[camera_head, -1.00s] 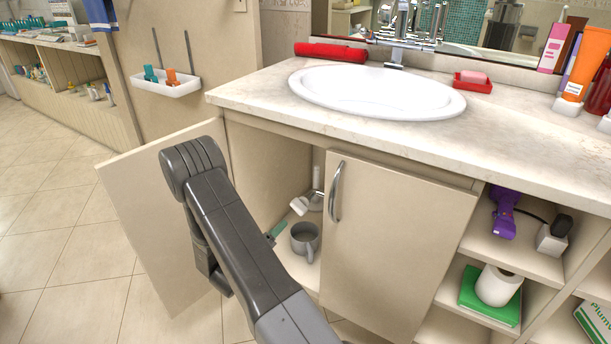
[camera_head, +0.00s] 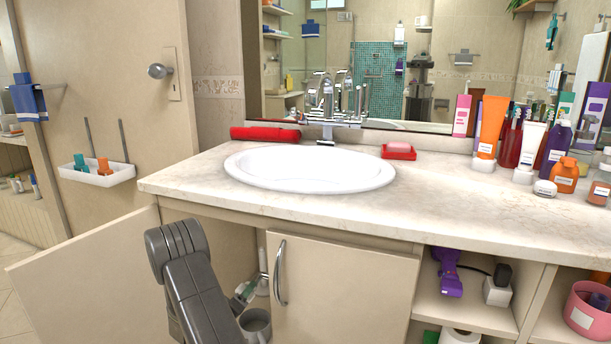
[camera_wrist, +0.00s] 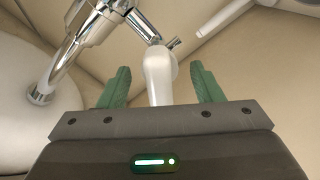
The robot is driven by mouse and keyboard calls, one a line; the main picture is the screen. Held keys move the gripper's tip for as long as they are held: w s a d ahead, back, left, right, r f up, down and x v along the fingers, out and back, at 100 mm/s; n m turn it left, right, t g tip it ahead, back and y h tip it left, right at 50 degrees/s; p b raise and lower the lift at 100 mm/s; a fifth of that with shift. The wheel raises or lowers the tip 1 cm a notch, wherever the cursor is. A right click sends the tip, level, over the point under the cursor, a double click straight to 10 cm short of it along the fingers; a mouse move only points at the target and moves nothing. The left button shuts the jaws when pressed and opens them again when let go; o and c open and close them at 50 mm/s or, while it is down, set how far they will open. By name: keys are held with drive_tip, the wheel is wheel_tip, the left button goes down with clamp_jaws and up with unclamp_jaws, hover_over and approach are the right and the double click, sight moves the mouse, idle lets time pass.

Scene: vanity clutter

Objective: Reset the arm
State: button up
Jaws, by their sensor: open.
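My gripper (camera_wrist: 160,70) is open, its two green fingers spread apart in the wrist view. A white, round-ended upright thing (camera_wrist: 159,78) shows between them; I cannot tell if it lies within their reach. In the head view my arm reaches into the open cabinet under the sink, and a green finger (camera_head: 246,291) shows there. No held object shows.
The open cabinet door (camera_head: 85,290) is left of my arm and the shut door (camera_head: 345,295) right of it. Chrome piping (camera_wrist: 85,35) is close ahead in the wrist view. The counter (camera_head: 450,205) above holds a sink (camera_head: 310,168) and several bottles.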

drive_tip(key=p+v, duration=0.2)
drive_tip(key=v, duration=1.2)
drive_tip(key=b+x, duration=0.2)
drive_tip(key=x, duration=1.2)
drive_tip(key=shift+f+m+b, duration=0.15)
drive_tip(key=shift+m+b, duration=0.15)
drive_tip(key=shift+b, duration=0.05)
drive_tip(key=m+b, duration=0.3)
drive_tip(key=m, duration=0.2)
drive_tip(key=shift+b, duration=0.4)
drive_tip(key=p+v, duration=0.3)
drive_tip(key=v, duration=1.1)
drive_tip(key=shift+r+m, duration=0.25)
drive_tip(key=shift+m, duration=0.05)
drive_tip(key=shift+w+d, duration=0.1)
